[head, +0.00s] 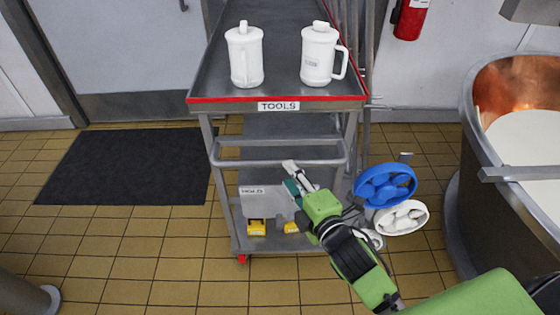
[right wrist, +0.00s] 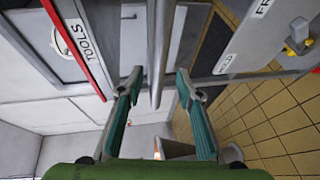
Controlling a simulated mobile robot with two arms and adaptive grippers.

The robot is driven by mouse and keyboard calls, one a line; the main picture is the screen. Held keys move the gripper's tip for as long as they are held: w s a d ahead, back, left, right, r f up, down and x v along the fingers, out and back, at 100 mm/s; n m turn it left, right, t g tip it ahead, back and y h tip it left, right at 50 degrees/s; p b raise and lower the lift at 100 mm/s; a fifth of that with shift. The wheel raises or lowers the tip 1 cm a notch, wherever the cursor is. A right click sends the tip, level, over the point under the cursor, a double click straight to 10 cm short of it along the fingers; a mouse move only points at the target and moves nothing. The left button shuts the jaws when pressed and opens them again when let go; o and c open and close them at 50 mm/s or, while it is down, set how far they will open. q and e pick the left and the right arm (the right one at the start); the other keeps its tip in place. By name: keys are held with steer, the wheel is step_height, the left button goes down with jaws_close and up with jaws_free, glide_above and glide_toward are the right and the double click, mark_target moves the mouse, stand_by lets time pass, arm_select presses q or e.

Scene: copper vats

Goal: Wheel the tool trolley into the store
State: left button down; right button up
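The tool trolley (head: 279,78) stands ahead of me, grey metal with a red front edge and a TOOLS label. Two white lidded jugs stand on its top. Its handle bar (head: 240,163) crosses the near side below the top. My right gripper (head: 289,175) is at the right part of this bar. In the right wrist view, the right gripper (right wrist: 158,80) has its fingers apart, with the handle bar (right wrist: 158,55) between their tips and a gap on each side. My left gripper is not in view. No store sign shows.
A grey door (head: 130,50) stands shut behind a black floor mat (head: 130,165) at left. A copper vat (head: 510,130) stands close at right. Blue (head: 386,186) and white (head: 402,217) items sit beside the trolley's right side. Tiled floor is clear at front left.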

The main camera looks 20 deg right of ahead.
mark_target(280, 163)
steer(key=x, duration=0.7)
jaws_close()
